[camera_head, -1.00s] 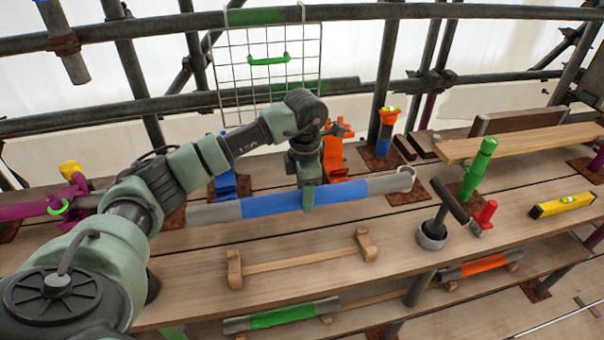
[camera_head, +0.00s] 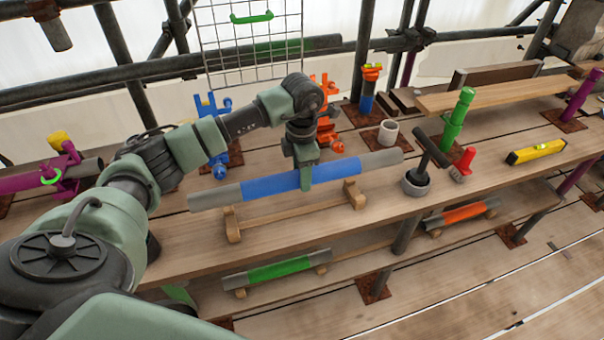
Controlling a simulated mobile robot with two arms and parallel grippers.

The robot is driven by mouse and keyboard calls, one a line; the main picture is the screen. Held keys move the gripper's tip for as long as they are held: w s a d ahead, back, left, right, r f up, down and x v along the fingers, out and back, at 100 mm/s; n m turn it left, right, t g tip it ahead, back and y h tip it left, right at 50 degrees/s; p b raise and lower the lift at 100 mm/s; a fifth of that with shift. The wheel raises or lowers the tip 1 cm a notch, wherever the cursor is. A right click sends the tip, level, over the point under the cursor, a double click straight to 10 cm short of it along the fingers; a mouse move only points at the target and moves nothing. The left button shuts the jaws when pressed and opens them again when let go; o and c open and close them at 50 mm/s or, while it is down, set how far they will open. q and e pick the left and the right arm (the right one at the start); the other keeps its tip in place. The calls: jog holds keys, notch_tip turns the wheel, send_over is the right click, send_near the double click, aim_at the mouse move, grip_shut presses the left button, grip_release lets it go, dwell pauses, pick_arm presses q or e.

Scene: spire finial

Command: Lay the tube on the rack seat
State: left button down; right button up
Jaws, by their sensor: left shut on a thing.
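A long grey tube (camera_head: 372,160) with a blue band lies level in the grasp of my left gripper (camera_head: 306,182), which is shut on its blue middle from above. The wooden rack (camera_head: 290,213), a low bar with a block at each end, stands on the upper plank deck. The tube runs along the rack's length, and its lower edge appears just above and behind the two end blocks in the picture. I cannot tell whether it touches them. Both tube ends reach past the blocks. My right gripper is out of view.
A dark mallet (camera_head: 432,150) stands in a cup near the tube's right end. A grey ring (camera_head: 388,132), blue clamp (camera_head: 215,130) and orange clamp (camera_head: 325,120) are behind. A green post (camera_head: 456,118) and yellow level (camera_head: 535,152) are right. A green-banded tube (camera_head: 280,267) lies on the lower shelf.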

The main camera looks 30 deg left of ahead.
pick_arm(q)
jog(key=shift+w+f+b, duration=0.1)
jog(key=shift+f+b, duration=0.25)
jog(key=shift+f, duration=0.15)
jog(key=shift+f+b, duration=2.95)
jog(key=shift+f, duration=0.8)
jog(key=c, duration=0.7)
grip_release()
jog(key=o, duration=0.6)
jog(key=shift+f, duration=0.1)
jog(key=shift+r+p, duration=2.85)
jog(key=shift+r, duration=1.75)
